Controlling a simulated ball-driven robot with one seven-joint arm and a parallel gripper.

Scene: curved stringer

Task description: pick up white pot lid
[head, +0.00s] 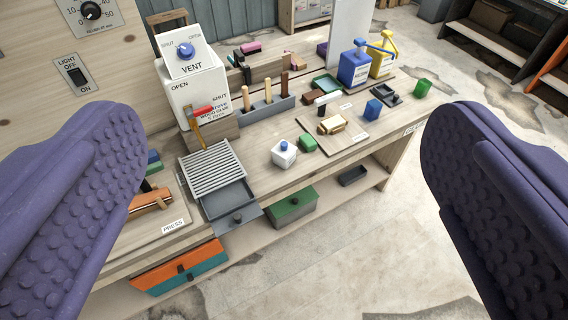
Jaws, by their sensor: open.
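A small white pot (284,158) stands on the workbench near its front edge, close to the middle of the head view. My gripper (282,140) is open, with one purple, studded finger at each side of the picture. The pot shows in the gap between the fingers, well beyond them, and nothing is held.
A green block (307,143) is close to the pot's right. A grey slatted grille (212,168) and an open grey drawer (228,200) are on the left. A white VENT box (198,92) stands behind.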

